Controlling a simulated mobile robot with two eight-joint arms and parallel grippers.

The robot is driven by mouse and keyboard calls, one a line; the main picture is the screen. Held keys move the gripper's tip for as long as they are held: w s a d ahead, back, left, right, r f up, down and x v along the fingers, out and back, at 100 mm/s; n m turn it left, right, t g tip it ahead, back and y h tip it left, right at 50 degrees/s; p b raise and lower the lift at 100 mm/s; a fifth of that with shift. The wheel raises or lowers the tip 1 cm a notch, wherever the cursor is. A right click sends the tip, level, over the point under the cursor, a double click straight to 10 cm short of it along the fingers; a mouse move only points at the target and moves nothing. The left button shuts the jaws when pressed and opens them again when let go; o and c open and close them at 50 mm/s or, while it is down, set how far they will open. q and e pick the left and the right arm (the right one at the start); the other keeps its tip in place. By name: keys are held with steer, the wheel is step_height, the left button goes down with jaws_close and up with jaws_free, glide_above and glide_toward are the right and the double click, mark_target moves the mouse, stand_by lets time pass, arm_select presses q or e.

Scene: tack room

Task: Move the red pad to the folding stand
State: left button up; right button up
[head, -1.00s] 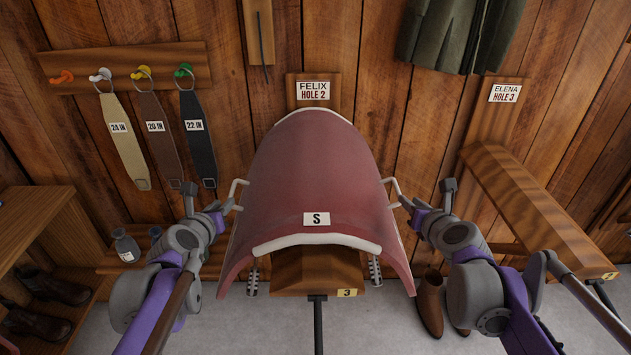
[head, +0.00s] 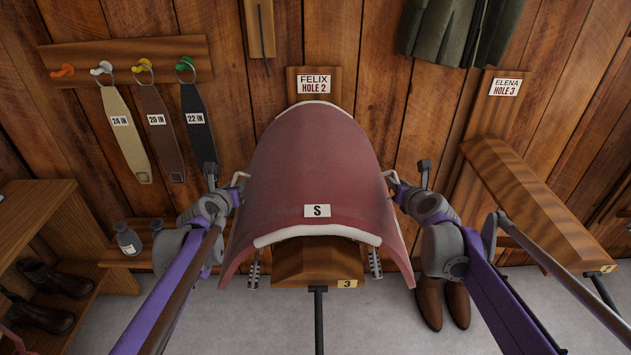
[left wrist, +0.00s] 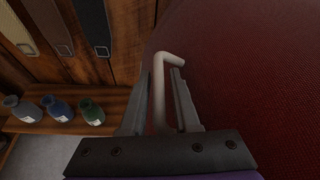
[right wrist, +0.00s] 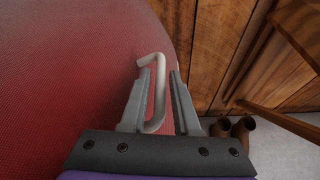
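The red pad (head: 315,170) has a pale rim and an "S" label, and lies draped over a wooden wall rack (head: 318,263) under the "FELIX HOLE 2" sign. A white handle sticks out on each side. My left gripper (head: 236,184) is at the left handle; in the left wrist view its fingers (left wrist: 162,74) are apart with the white handle (left wrist: 160,90) between them. My right gripper (head: 395,186) is at the right handle; in the right wrist view its fingers (right wrist: 160,76) are apart around the right handle (right wrist: 158,100). I cannot identify a folding stand.
An empty wooden rack (head: 535,210) under the "ELENA HOLE 3" sign is at right. Straps (head: 126,120) hang at left above a low shelf with bottles (head: 128,238). Brown boots (head: 443,302) stand on the floor below my right arm. A shoe shelf (head: 40,225) is at far left.

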arm_select(q)
steer(key=shift+w+f, duration=0.1)
steer(key=shift+w, duration=0.2)
arm_select(e)
steer(key=shift+w+f, duration=0.1)
steer(key=shift+w, duration=0.2)
arm_select(q)
steer(key=shift+c, duration=0.3)
arm_select(e)
steer(key=shift+c, duration=0.3)
arm_select(q)
jaws_close()
arm_select(e)
jaws_close()
